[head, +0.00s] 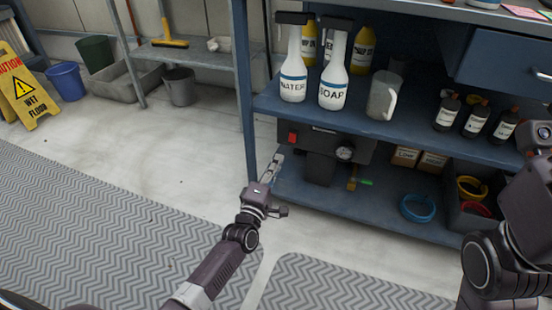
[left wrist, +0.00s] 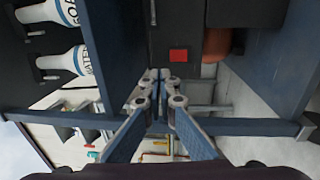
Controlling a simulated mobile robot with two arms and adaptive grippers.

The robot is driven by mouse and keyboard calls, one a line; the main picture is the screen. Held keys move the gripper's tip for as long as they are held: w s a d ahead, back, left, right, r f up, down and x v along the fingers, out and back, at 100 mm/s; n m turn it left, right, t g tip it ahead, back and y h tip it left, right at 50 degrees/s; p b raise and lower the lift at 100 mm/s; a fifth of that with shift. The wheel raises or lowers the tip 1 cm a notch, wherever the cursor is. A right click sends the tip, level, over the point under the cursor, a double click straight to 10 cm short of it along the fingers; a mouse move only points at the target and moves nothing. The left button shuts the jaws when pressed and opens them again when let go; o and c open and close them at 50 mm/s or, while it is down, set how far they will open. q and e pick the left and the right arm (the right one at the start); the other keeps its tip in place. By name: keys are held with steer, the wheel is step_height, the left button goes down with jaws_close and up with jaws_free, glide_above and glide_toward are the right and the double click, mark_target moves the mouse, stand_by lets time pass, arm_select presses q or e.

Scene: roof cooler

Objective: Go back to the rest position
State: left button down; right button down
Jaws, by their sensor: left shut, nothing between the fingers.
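My left gripper (head: 276,163) is in front of the left end of the blue shelf unit, close to the edge of its lower shelf. It is shut and holds nothing. In the left wrist view its fingers (left wrist: 158,84) meet in front of the shelf unit, with a red switch on a dark machine beyond. My right arm shows at the right edge of the head view, bent in front of the shelves; its fingers are not seen.
The blue shelf unit (head: 362,205) bears a WATER bottle (head: 293,75), a SOAP bottle (head: 334,80), a jug (head: 384,96) and a dark machine (head: 323,145). A yellow wet-floor sign (head: 25,88) and blue bucket (head: 66,82) stand far left. The left floor is clear.

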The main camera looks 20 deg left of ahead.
arm_select(q)
steer(key=shift+s, duration=0.5)
steer(key=shift+r, duration=0.1)
